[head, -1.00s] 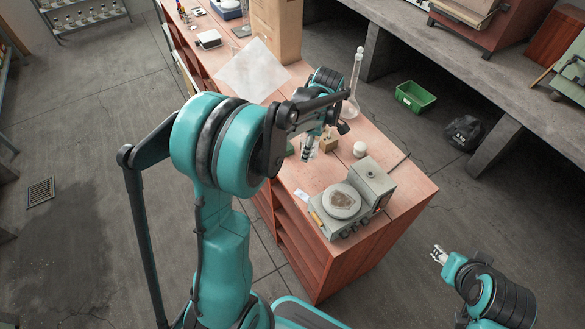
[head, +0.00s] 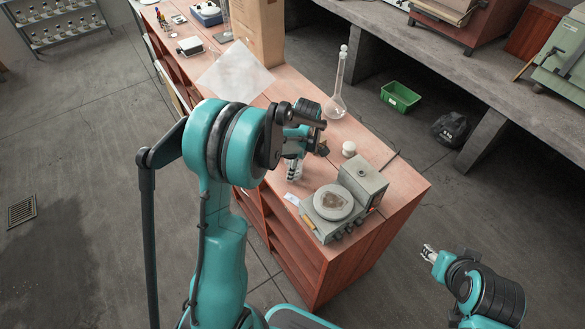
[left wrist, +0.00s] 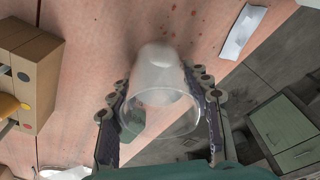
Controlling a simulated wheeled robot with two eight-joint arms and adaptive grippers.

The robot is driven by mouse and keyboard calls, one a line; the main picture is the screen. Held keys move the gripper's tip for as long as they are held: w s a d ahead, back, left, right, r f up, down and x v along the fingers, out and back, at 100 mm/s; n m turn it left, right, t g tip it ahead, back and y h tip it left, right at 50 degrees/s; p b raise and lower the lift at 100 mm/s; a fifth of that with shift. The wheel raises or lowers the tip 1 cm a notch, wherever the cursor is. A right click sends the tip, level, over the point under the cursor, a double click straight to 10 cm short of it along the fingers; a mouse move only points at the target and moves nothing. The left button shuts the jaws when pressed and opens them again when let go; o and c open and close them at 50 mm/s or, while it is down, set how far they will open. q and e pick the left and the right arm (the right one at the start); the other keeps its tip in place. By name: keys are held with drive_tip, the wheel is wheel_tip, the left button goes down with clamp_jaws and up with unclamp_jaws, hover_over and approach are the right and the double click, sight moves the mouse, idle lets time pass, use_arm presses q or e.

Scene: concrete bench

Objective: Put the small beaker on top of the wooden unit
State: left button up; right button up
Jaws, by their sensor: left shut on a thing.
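The reddish wooden unit (head: 385,205) is a long bench with a flat top and open shelves along its left side. My left gripper (head: 293,170) is over its top, near the left edge and behind the balance. In the left wrist view this gripper (left wrist: 160,122) is shut on the small beaker (left wrist: 160,85), a clear vessel with its wide rim towards the camera. The unit's pink top (left wrist: 95,70) shows behind the beaker; I cannot tell whether they touch. My right gripper (head: 428,254) is off to the right of the unit, over the floor, too small to read.
A grey balance (head: 345,225) stands at the unit's near end, with a white jar (head: 349,149) behind it. A tall flask (head: 338,95) stands at the right edge.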

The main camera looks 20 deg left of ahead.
use_arm(q)
drive_tip(key=shift+f, duration=0.15)
drive_tip(key=o, duration=1.3)
drive_tip(key=shift+c, duration=0.2)
